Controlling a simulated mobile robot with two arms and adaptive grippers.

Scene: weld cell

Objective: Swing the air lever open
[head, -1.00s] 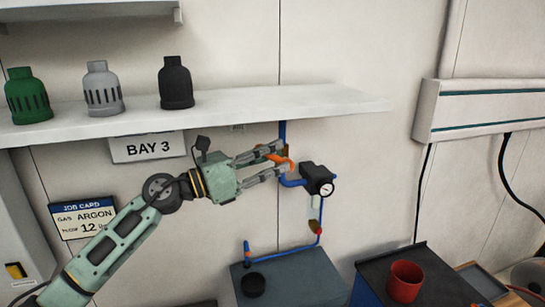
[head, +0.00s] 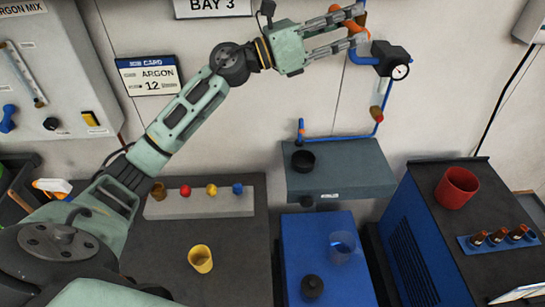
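The orange air lever (head: 352,29) is at the top of the head view, on the blue air pipe (head: 359,56) running down the wall. My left gripper (head: 364,27) reaches it from the left. Its two fingers are spread apart, one above and one below the lever, and wall shows between them. I cannot tell whether either finger touches the lever. A dark regulator with a round gauge (head: 400,71) sits just right of and below the fingertips. My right gripper is not in view.
Below are a grey box (head: 340,172) with a black cap, a blue cart top (head: 325,245) holding a clear cup, and a dark bench (head: 170,250) with a yellow cup (head: 200,259). A red cup (head: 457,188) stands on the cabinet at right.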

